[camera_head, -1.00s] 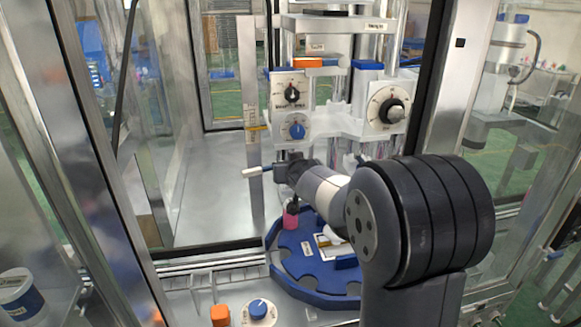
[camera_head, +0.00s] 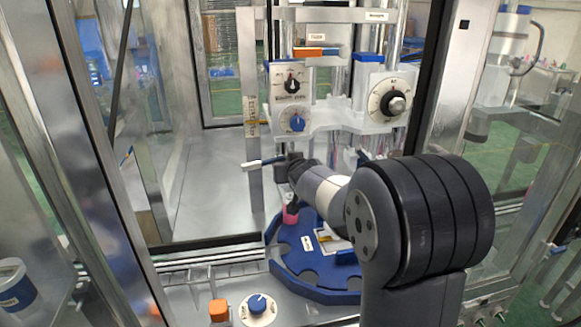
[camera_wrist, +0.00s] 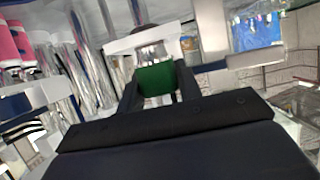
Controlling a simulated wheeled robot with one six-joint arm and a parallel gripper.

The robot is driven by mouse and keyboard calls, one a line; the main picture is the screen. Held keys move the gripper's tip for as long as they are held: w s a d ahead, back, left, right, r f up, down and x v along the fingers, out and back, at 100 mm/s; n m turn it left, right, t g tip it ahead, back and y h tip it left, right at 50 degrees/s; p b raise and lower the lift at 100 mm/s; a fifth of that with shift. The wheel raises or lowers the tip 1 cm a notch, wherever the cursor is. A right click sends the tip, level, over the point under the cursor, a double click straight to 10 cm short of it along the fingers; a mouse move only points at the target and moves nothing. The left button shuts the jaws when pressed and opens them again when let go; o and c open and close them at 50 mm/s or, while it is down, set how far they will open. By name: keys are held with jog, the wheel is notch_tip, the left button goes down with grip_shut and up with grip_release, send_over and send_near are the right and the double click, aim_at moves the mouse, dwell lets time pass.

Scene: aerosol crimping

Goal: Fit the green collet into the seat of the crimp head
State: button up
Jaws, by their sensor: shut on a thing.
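The green collet (camera_wrist: 156,79) is between the two dark fingers of my gripper (camera_wrist: 158,84) in the wrist view, and my gripper is shut on it. Just beyond it is a white bracket (camera_wrist: 127,45) with a shiny metal part in its middle, apparently the crimp head. The collet overlaps the lower part of this bracket in the picture, and I cannot tell whether they touch. The seat itself is not clearly visible. In the head view my arm reaches toward the machine below its dials, and the collet does not show there.
A blue rotary plate (camera_head: 290,262) lies below my wrist with a pink container (camera_head: 291,214) on its rim. A white block with a blue knob (camera_head: 297,124) and a dial (camera_head: 396,103) stand above. Metal door frames flank the opening. Pink containers (camera_wrist: 12,48) show at the wrist view's left.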

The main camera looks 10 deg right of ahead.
jog(key=shift+f, duration=0.3)
jog(key=o, duration=1.2)
jog(key=shift+o, duration=0.2)
jog(key=p+v, duration=0.1)
jog(key=v, duration=0.9)
jog(key=shift+s+r+p, duration=0.25)
jog(key=shift+s+p, duration=0.1)
jog(key=shift+w, duration=0.1)
jog(key=b+x, duration=0.2)
jog(key=x, duration=0.8)
jog(key=shift+w+f, duration=0.3)
jog(key=shift+r+p, duration=0.3)
jog(key=shift+r, duration=0.1)
